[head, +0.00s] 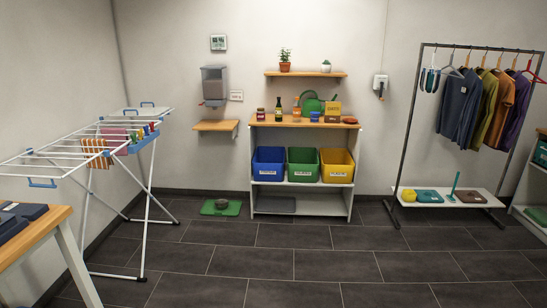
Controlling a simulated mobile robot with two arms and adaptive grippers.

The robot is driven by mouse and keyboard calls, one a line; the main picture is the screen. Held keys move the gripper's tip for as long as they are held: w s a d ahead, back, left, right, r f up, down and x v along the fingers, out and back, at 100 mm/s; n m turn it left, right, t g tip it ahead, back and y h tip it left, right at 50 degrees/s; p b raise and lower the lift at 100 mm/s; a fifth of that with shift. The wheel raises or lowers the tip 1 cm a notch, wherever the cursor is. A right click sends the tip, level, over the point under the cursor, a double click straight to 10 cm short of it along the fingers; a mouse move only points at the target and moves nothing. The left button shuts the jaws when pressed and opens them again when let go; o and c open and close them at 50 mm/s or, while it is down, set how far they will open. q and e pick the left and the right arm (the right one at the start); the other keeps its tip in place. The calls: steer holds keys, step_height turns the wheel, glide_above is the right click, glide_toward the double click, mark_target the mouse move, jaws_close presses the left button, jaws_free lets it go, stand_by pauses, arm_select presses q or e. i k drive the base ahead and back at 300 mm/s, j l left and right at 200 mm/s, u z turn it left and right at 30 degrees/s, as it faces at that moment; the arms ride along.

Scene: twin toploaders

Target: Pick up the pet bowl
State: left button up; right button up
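A small dark round bowl (221,204), which looks like the pet bowl, sits on a green mat (208,211) on the floor. The mat lies left of the wooden shelf unit, below a small wall shelf. Neither of my grippers shows in the head view.
A drying rack (60,170) with cloths stands at the left, with a wooden table (45,232) in front of it. A shelf unit (344,200) with blue, green and yellow bins stands right of the mat. A clothes rail (408,120) is at the right. The tiled floor ahead is clear.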

mark_target(221, 203)
steer(key=i+l, duration=0.1)
steer(key=i, duration=1.8)
steer(key=i+j+u, duration=0.25)
steer(key=i, duration=0.65)
steer(key=i+l+u, duration=0.1)
steer(key=i+u, duration=0.2)
steer(key=i, duration=0.6)
steer(key=i+j+z, duration=0.35)
steer(key=i+z, duration=0.15)
steer(key=i, duration=0.2)
steer(key=i+j+z, duration=0.5)
steer(key=i+j, duration=0.15)
